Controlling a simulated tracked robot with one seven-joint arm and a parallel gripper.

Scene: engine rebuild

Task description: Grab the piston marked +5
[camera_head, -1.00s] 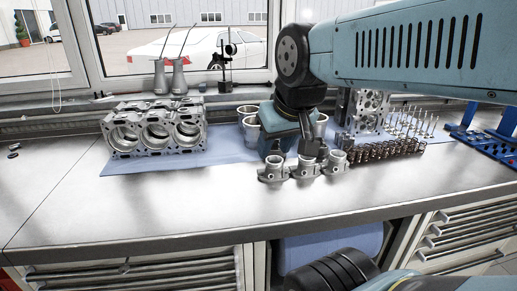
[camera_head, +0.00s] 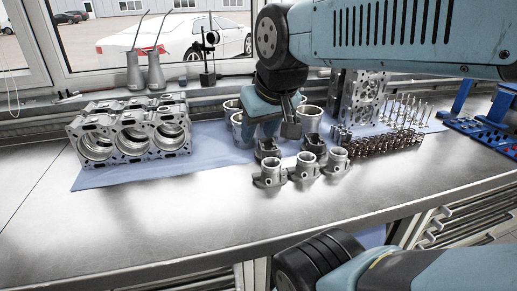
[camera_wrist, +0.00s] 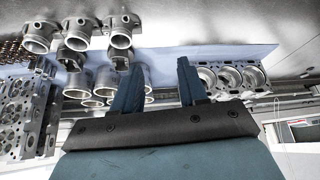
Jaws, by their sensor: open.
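No +5 mark is readable in either view, so I cannot tell which part bears it. Three grey metal parts with round open tops (camera_head: 303,170) stand in a front row on the bench. They also show at the upper left of the wrist view (camera_wrist: 120,38). Two darker parts (camera_head: 267,149) stand just behind them. Wider pale metal cups (camera_head: 310,118) stand further back, partly hidden by my gripper. My gripper (camera_wrist: 157,78) is open, with nothing between its fingers. In the head view, my gripper (camera_head: 272,118) hangs above the back cups and dark parts.
An engine block (camera_head: 130,135) lies on the blue mat (camera_head: 205,150) at left. A cylinder head (camera_head: 357,97), springs (camera_head: 385,143) and valves (camera_head: 405,112) stand at right, beside a blue rack (camera_head: 480,130). The bench front (camera_head: 200,215) is clear.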

